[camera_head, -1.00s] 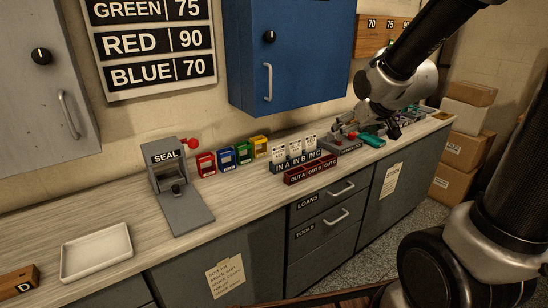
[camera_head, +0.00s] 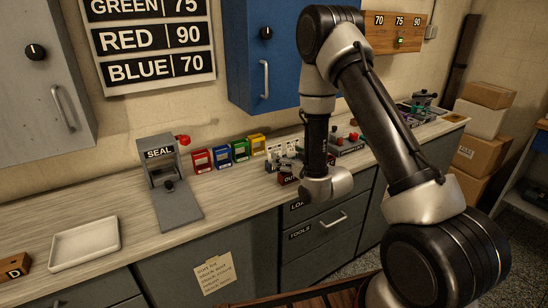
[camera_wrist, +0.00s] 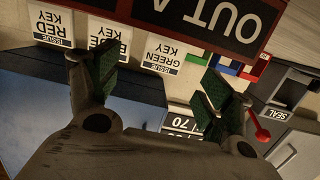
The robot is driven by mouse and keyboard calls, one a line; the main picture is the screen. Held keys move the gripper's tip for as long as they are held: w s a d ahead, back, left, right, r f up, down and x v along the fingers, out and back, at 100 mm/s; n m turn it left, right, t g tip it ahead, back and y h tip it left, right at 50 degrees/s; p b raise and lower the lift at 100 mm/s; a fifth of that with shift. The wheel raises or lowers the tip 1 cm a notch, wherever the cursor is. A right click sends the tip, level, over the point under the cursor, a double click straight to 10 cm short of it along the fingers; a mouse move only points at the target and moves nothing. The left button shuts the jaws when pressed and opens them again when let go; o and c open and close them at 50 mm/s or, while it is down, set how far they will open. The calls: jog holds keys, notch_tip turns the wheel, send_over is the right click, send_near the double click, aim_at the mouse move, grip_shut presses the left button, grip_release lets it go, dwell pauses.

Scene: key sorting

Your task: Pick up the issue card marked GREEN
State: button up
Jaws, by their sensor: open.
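The GREEN issue card (camera_wrist: 163,55) is white with black print. It appears upside down in the wrist view, below the OUT A label and between my fingers in the picture. My gripper (camera_wrist: 158,82) is open and empty, its green-padded fingers spread apart. I cannot tell the exact gap from the fingers to the card. The RED issue card (camera_wrist: 51,27) is at the left, and another issue card (camera_wrist: 108,35) is partly hidden by the left finger. In the head view, my arm end covers part of the card rack, and white card tops (camera_head: 281,149) show behind it.
The OUT A holder (camera_wrist: 205,18) is close to the wrist camera. Red, blue, green and yellow boxes (camera_head: 240,151) stand left of the rack, beside the SEAL press (camera_head: 160,153). A white tray (camera_head: 85,262) lies at the left. The counter front between is clear.

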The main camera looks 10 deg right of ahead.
aim_at(275, 151)
jog(key=x, duration=0.5)
jog(key=shift+w+a+f, duration=0.1)
jog(key=shift+w+a, duration=0.1)
jog(key=shift+a, duration=0.2)
jog(key=shift+c, duration=0.4)
jog(key=c, duration=0.9)
